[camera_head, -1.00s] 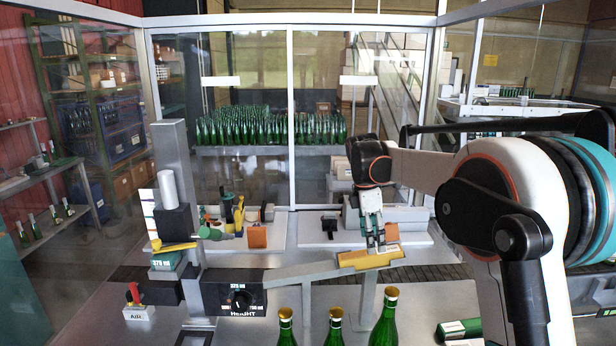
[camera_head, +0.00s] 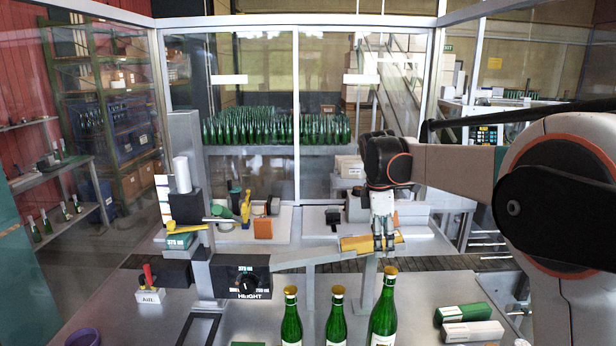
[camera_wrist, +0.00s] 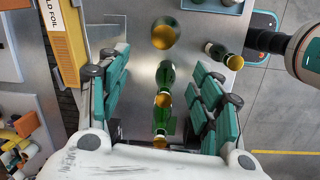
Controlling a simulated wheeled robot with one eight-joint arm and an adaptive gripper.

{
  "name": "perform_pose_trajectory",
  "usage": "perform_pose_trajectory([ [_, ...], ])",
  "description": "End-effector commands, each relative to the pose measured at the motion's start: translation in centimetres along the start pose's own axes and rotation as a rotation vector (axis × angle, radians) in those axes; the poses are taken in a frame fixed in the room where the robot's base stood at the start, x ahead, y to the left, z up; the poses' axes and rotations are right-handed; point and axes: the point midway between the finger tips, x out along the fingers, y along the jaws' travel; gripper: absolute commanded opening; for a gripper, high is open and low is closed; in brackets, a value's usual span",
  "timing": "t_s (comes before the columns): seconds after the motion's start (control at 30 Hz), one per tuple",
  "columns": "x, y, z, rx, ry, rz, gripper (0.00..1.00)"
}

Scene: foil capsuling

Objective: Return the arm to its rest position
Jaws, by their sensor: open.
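My gripper (camera_head: 384,246) hangs pointing down in the head view, in front of the right end of the yellow foil tray (camera_head: 358,243). In the wrist view its teal-padded fingers (camera_wrist: 160,85) are spread apart and hold nothing. Below and between them, bottles with gold tops (camera_wrist: 164,33) show; they stand apart from the pads as far as I can tell. In the head view, three green gold-topped bottles stand in a row: left (camera_head: 291,322), middle (camera_head: 337,322) and right (camera_head: 384,315). My forearm reaches in from the right.
The capsuling machine with its height dial (camera_head: 246,281) stands left of my gripper. A red-handled switch box (camera_head: 150,292) and a purple ring (camera_head: 83,338) are at left. Boxes (camera_head: 470,325) lie right of the bottles. Glass panels (camera_head: 240,80) enclose the back.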

Motion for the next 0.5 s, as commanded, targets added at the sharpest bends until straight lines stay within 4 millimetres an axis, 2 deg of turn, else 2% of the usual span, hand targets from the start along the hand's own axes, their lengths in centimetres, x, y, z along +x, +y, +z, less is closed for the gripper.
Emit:
perform_pose_trajectory([
  [0.27, 0.8, -4.9, 1.2, 0.202, 0.047, 0.069, 0.59],
  [0.5, 2.5, -11.7, 2.4, 0.469, 0.127, 0.145, 0.59],
])
